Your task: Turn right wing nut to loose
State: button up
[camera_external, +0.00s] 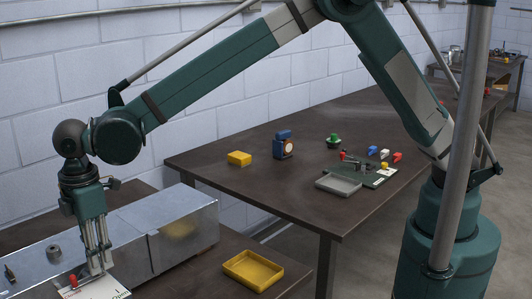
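My gripper (98,262) points down at the lower left, over the silver sheet-metal duct (176,222) and a white card (103,292) with print on it. Its fingers look close together, but what lies between them is too small to tell. A small red piece (73,280) is just left of the fingertips, by the card. I cannot make out any wing nut with certainty.
A grey cylinder (53,253) and a small dark pointed piece (9,273) are left of my gripper. A yellow tray (253,270) lies right of the duct. The back table (240,190) holds a yellow block (239,158), a blue device (283,145) and a grey tray (338,185).

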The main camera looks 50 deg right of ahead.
notch_tip(320, 180, up, 11)
dwell(0.6)
dwell(0.5)
